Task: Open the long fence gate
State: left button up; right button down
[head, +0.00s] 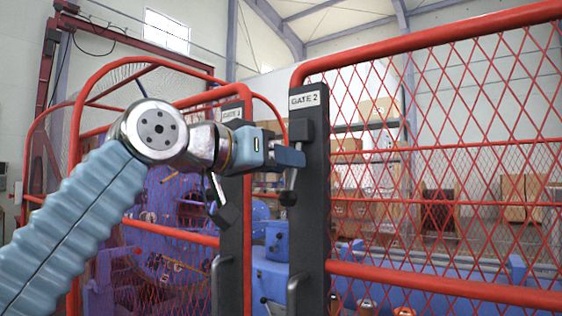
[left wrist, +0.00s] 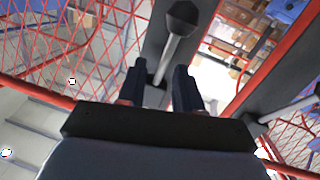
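The red mesh gate labelled GATE 2 (head: 440,145) fills the right of the head view, with a dark upright post (head: 314,220) at its left edge. A metal latch lever with a black knob (head: 288,198) hangs by the top of this post. My left gripper (head: 290,156) is at the lever, its fingers partly hiding it. In the left wrist view the two dark fingers (left wrist: 160,88) are apart, with the lever rod (left wrist: 168,58) running between them and its knob (left wrist: 181,18) beyond. I cannot tell whether they touch the rod. My right gripper is not in view.
A second red mesh gate (head: 175,232) with its own dark post (head: 233,250) stands left of GATE 2, a narrow gap between the posts. A grey pull handle (head: 293,292) is low on the GATE 2 post. Blue machinery (head: 270,275) and shelves with boxes (head: 365,135) lie behind.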

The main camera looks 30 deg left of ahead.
pick_arm(q)
jog(key=v, duration=1.3)
jog(key=shift+s, duration=0.35)
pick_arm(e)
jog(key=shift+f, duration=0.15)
pick_arm(q)
jog(key=shift+o, duration=0.4)
